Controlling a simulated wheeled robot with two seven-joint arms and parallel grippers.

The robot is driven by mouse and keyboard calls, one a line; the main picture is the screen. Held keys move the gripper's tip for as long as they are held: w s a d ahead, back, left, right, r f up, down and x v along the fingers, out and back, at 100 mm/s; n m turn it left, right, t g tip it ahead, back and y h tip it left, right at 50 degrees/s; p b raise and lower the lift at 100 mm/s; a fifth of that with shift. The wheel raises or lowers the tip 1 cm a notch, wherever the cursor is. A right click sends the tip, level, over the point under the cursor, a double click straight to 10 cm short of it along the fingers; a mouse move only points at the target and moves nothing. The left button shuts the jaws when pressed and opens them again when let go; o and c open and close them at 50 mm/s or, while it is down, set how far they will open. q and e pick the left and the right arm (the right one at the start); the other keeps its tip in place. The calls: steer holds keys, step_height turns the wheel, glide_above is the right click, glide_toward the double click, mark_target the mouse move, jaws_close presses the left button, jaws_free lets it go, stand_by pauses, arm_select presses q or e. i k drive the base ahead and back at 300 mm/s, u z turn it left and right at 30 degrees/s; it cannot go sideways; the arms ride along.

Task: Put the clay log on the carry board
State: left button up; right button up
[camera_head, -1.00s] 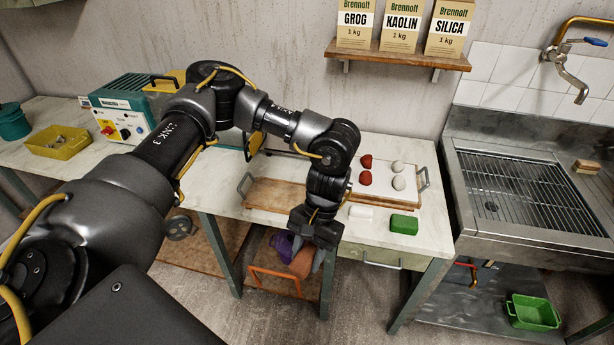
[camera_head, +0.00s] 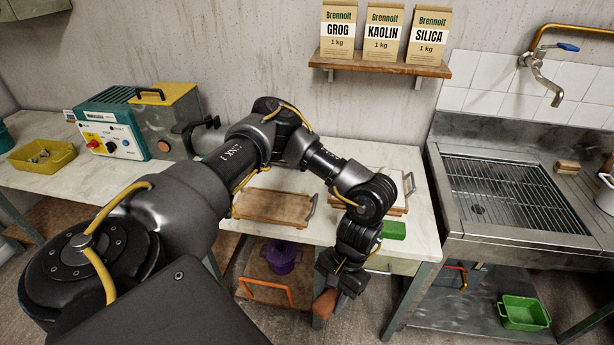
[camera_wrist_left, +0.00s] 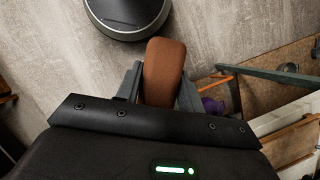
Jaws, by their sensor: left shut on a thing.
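The clay log (camera_head: 325,304) is reddish brown and rounded. My left gripper (camera_head: 332,290) is shut on it and holds it in front of the table, low, over the floor side. In the left wrist view the log (camera_wrist_left: 164,72) sits between the two fingers and sticks out past them. The carry board (camera_head: 272,208) is a wooden board with metal end handles. It lies bare on the table, behind and left of the gripper in the head view. My right gripper is not in view.
A second board (camera_head: 397,209) is mostly hidden behind my arm, with a green block (camera_head: 393,230) in front. The table front edge lies between the log and the boards. A purple pot (camera_head: 281,257) stands on the shelf below. The sink (camera_head: 505,200) is at right.

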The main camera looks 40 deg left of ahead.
mark_target(274, 205)
steer(key=z, duration=2.7)
steer(key=k, duration=2.7)
steer(key=u, duration=1.45)
steer(key=i, duration=0.45)
